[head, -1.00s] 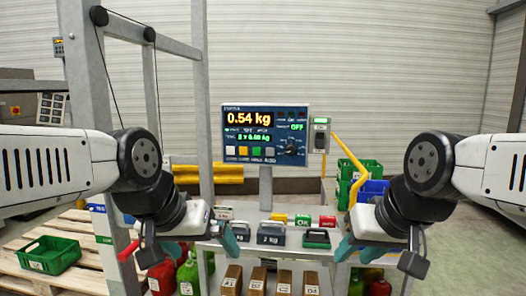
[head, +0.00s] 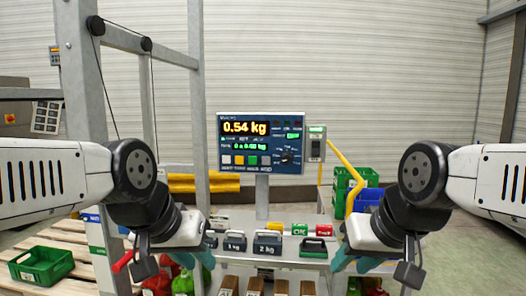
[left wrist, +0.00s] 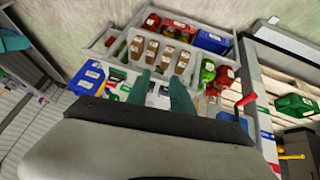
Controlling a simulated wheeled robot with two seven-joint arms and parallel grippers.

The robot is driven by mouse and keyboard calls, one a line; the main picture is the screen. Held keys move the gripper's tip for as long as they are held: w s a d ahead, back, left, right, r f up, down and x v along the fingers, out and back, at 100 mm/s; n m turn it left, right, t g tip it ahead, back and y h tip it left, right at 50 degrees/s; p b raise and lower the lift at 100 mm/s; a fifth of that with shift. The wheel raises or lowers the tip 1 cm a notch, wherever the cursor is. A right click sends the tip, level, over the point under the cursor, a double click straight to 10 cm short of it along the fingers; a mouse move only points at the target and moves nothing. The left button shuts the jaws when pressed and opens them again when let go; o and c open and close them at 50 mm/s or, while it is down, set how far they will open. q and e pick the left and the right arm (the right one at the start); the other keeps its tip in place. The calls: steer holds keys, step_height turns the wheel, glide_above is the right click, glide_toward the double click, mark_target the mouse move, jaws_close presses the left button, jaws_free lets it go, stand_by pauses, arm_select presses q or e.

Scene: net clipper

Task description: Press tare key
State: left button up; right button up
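The weighing indicator (head: 262,143) is a dark blue panel on a post, facing me. Its orange display reads 0.54 kg, with a smaller green line below. My left gripper (head: 203,262) is low, left of and below the panel, apart from the keys. The left wrist view shows its two teal fingers (left wrist: 158,82) spread with nothing between them. My right gripper (head: 354,258) is low at the right, its teal fingers apart and empty.
A grey bench (head: 290,240) below the panel holds dark weights (head: 268,243) and small coloured blocks. A metal frame post (head: 201,110) stands left of the panel. Green crates (head: 345,185) and a yellow bar (head: 348,163) are at right. The space before the panel is clear.

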arm_select(q)
jaws_close()
stand_by(1.2)
